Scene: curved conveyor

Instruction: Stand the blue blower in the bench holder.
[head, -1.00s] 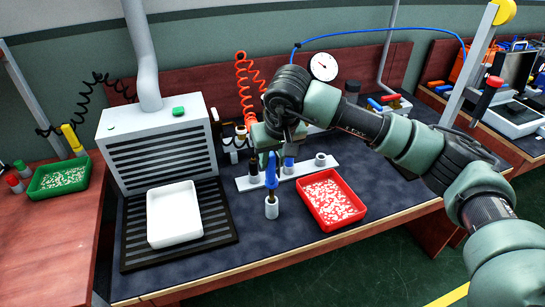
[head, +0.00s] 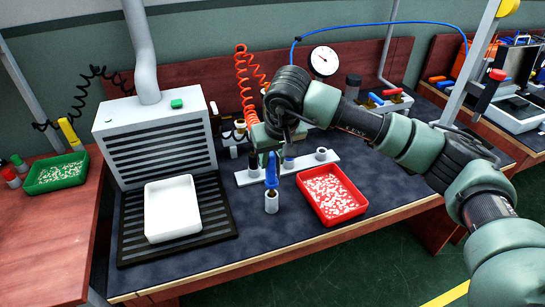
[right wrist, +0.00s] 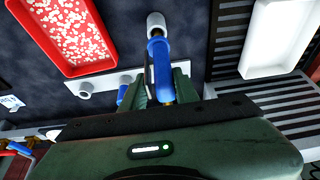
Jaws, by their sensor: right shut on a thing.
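The blue blower (head: 271,172) is upright in the head view, held by my right gripper (head: 270,155). The right gripper is shut on it. A grey cup-shaped holder (head: 271,202) stands on the dark bench mat directly below the blower. The blower's lower end meets the cup's top in the picture; I cannot tell whether it is inside. In the right wrist view the blower (right wrist: 158,62) lies between the green fingers, its end at the pale cup (right wrist: 156,22). My left gripper is not in view.
A white strip with several sockets (head: 252,178) stands just behind the blower. A red tray of pale pieces (head: 360,204) is close on the right. A white tray (head: 150,228) lies left on a slatted black base, before a grey vented box (head: 155,128). The front mat is clear.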

